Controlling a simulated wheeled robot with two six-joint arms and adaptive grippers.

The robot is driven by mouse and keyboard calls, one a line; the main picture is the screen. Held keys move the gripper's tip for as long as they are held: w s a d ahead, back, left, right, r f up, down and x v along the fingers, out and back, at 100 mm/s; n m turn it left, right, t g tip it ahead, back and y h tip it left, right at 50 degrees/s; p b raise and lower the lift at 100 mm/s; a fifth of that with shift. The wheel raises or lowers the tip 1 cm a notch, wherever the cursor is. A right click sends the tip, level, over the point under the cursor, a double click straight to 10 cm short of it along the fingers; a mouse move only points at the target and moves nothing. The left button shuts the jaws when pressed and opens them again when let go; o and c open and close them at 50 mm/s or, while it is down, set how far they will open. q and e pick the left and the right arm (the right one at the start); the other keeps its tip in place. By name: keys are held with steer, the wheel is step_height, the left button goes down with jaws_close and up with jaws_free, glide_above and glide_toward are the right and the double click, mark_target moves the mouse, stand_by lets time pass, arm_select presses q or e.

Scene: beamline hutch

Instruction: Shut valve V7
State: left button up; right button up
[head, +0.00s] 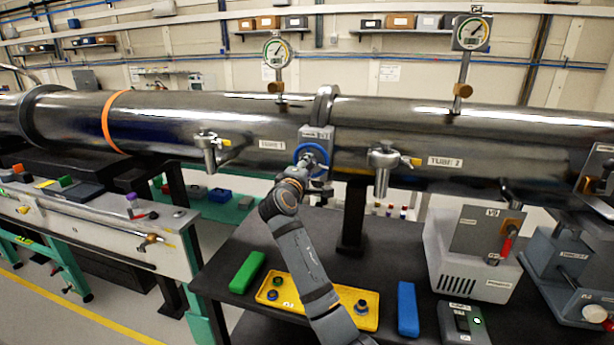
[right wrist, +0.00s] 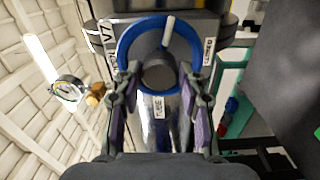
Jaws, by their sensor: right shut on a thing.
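Valve V7's blue handwheel (head: 325,153) is on a grey block at the flange between the two long metal tubes. In the right wrist view the blue ring (right wrist: 128,42) stands around a grey hub, with a pale mark near its top. A V7 label (right wrist: 107,30) is at its upper left, and a partly readable label that seems to say CLOSED (right wrist: 208,52) is at its right. My right gripper (head: 303,172) is shut on the handwheel. Its two fingers (right wrist: 160,82) sit at the left and right of the wheel's lower rim. My left gripper is not in view.
Below, the black table holds a yellow tray (head: 345,298), a green block (head: 247,271), a blue block (head: 407,308) and a white pump-like box (head: 460,262) labelled V9. Gauges (head: 277,52) and tapped fittings (head: 383,160) stick out from the tubes on both sides.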

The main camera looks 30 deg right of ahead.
steer(key=shift+w+a+f+m+b, duration=0.1)
steer(key=shift+m+b, duration=5.8)
steer(key=shift+m, duration=1.6)
steer(key=o, duration=1.2)
steer(key=shift+c, duration=0.2)
